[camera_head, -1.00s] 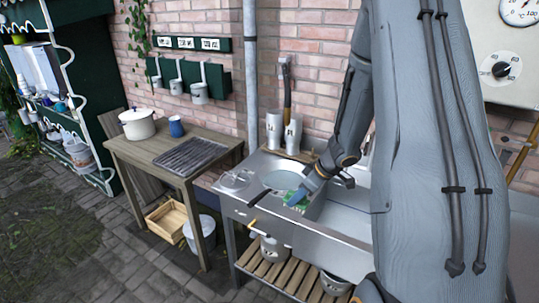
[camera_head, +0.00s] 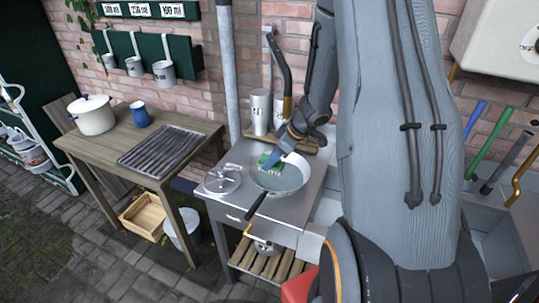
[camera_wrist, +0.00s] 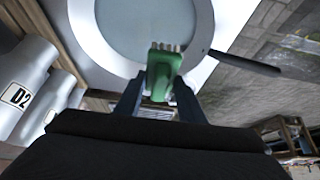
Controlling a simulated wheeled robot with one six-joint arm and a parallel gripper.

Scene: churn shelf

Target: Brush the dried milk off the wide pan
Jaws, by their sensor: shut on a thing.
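The wide pan (camera_head: 290,181) sits on the metal sink counter, its dark handle (camera_head: 256,206) pointing toward the front left. In the wrist view its pale grey-blue inside (camera_wrist: 135,28) fills the top middle, with the handle (camera_wrist: 245,62) at right. My gripper (camera_head: 271,162) is shut on a green brush (camera_wrist: 161,78) with short pale bristles. The brush is over the far left part of the pan in the head view; I cannot tell whether the bristles touch it. A whitish patch (camera_head: 297,162) shows at the pan's far side; I cannot tell whether it is dried milk.
A glass lid (camera_head: 222,180) lies left of the pan. A wooden table (camera_head: 105,150) at left holds a white pot (camera_head: 93,116) and a blue mug (camera_head: 140,114).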

